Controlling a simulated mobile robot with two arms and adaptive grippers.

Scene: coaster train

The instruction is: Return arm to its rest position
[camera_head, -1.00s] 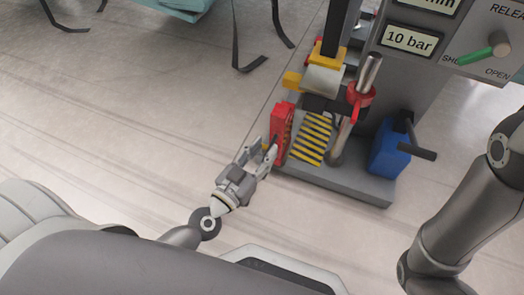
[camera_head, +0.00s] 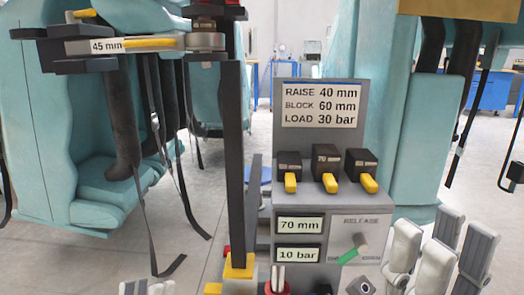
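My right gripper (camera_head: 443,247) is at the bottom right, close to the camera. Its pale grey fingers point up, stand apart and hold nothing that I can see. Two pale tips of my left gripper (camera_head: 147,288) just show at the bottom edge, left of the grey press stand; the rest is cut off. The stand's panel (camera_head: 320,205) has displays reading 70 mm and 10 bar. Its green-handled release lever (camera_head: 352,250) points down-left, towards the shut mark.
Black blocks with yellow tabs (camera_head: 328,165) sit on the panel's ledge below a sign (camera_head: 321,105). A dark upright post (camera_head: 233,160) stands left of it. A 45 mm gauge arm (camera_head: 130,45) reaches left at the top. Teal seats with hanging straps (camera_head: 120,200) flank both sides.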

